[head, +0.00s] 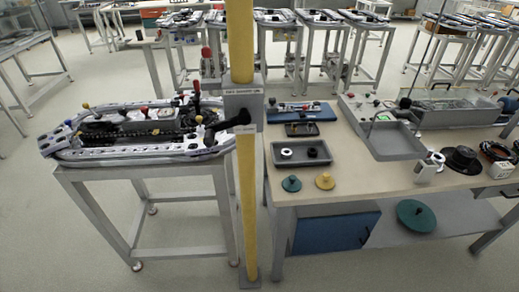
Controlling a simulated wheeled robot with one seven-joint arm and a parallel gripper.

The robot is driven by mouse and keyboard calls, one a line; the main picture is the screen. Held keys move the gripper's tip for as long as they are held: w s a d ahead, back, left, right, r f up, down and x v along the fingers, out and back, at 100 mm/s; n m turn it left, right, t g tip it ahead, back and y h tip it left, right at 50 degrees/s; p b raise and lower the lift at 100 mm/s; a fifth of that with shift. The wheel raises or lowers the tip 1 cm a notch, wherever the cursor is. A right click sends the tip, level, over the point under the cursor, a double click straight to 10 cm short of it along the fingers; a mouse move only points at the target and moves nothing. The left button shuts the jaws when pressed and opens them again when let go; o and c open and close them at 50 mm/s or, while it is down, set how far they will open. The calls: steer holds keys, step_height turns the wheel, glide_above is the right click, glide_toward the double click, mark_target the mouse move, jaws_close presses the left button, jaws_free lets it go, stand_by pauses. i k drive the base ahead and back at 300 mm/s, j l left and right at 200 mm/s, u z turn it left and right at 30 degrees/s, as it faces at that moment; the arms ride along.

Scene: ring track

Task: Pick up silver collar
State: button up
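A small light silver ring (286,153), which looks like the silver collar, lies in the left part of a shallow grey tray (300,163) on the workbench. A black ring (312,152) lies beside it in the same tray, apart from it. Another pale ring-shaped piece (437,157) stands further right on the bench, by a small light block; I cannot tell if it is a collar too. My gripper is not in view.
A yellow post (241,190) stands between the workbench (350,170) and the track stand (140,165) on the left. Green (291,183) and yellow (325,181) knobbed discs sit before the tray. A blue tray (302,112) is behind it. A raised grey tray (385,138) is to the right.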

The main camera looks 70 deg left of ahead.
mark_target(287, 154)
steer(key=u, duration=0.4)
steer(key=j+u, duration=0.1)
steer(key=u, duration=0.75)
steer(key=i+u, duration=0.1)
steer(key=u, duration=0.7)
steer(key=i+l, duration=0.7)
steer(key=i, duration=0.15)
steer(key=i+j, duration=0.15)
steer(key=i, duration=0.3)
